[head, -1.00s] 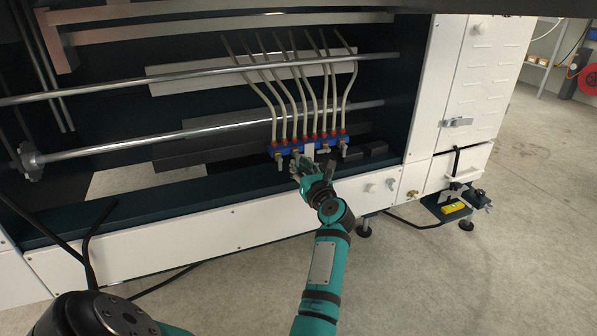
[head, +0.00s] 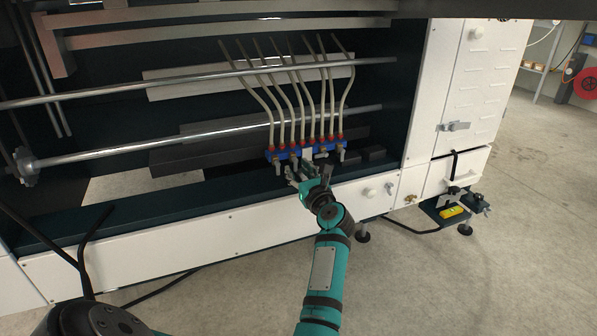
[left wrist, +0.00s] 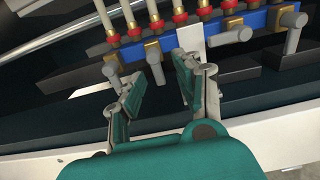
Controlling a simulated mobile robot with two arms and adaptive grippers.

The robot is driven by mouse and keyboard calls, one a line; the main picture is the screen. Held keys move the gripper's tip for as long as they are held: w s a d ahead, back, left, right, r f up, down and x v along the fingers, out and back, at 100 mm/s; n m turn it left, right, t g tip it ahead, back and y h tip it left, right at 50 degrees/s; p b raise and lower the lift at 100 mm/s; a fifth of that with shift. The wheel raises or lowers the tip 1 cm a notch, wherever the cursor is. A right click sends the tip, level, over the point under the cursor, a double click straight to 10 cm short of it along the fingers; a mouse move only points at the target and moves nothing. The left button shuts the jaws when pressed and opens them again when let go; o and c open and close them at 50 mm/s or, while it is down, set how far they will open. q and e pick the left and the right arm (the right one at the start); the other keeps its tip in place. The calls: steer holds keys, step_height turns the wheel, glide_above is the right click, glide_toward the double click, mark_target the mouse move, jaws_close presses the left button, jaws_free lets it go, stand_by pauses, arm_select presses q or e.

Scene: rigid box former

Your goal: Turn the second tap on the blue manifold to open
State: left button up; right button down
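The blue manifold (head: 288,153) sits low inside the machine, with red fittings and pale hoses on top. In the left wrist view it (left wrist: 207,24) carries taps on brass bodies. The second tap from the left (left wrist: 154,54) has a grey handle hanging down. The first tap's handle (left wrist: 113,78) also points down; the third tap's handle (left wrist: 236,36) lies sideways. My left gripper (head: 298,178) is at the manifold's front; in the left wrist view its fingers (left wrist: 160,80) are apart, one either side of the second tap's handle. I cannot tell whether they touch it. My right gripper is not in view.
A pale plate (left wrist: 191,45) stands close by the right finger. Metal rods (head: 200,132) cross behind and above the manifold. The machine's white front panel (head: 240,222) lies below. A drawer and clamp parts (head: 465,198) stand at the right.

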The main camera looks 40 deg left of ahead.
arm_select(q)
steer(key=shift+r, duration=0.1)
step_height(320, 180, up, 10)
stand_by(0.5)
